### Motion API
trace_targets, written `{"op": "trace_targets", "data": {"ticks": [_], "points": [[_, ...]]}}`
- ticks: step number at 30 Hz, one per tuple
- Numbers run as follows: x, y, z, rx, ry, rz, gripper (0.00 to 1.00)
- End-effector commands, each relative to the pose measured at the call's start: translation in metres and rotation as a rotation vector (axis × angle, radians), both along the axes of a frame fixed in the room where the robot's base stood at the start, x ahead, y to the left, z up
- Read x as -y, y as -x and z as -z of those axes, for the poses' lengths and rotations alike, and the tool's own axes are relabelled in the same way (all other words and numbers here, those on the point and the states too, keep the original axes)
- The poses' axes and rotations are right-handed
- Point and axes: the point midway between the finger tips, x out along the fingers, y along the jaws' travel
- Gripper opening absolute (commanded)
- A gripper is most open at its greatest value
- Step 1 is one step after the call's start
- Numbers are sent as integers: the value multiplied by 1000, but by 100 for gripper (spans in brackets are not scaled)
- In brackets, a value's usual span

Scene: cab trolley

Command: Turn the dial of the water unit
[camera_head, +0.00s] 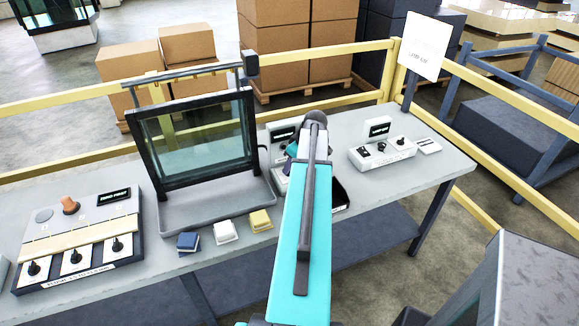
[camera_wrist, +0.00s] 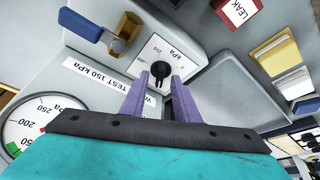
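The water unit is a pale grey box (camera_wrist: 105,65) in the wrist view, with a label (camera_wrist: 100,70) reading "TEST 150 kPa" and another label starting with "W". Its dial (camera_wrist: 159,66) is a black knob on a white kPa scale plate. My gripper (camera_wrist: 160,76) has two purple fingers, open and apart, with tips close to the dial, one towards each side of it. I cannot tell whether they touch it. In the head view my arm hides most of this unit; only parts of it (camera_head: 279,180) show.
A round gauge (camera_wrist: 40,125) and a brass valve with a blue lever (camera_wrist: 80,23) are close by on the left. A glass-panelled stand (camera_head: 190,140) and a switch box (camera_head: 80,250) are on the bench, left of my arm. Another small unit (camera_head: 385,155) stands right.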

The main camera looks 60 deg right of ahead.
Motion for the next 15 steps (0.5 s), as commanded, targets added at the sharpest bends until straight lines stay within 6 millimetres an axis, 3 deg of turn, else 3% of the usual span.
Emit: {"op": "trace_targets", "data": {"ticks": [13,15], "points": [[0,-2,5,1,1,0,28],[0,-2,5,1,1,0,20]]}}
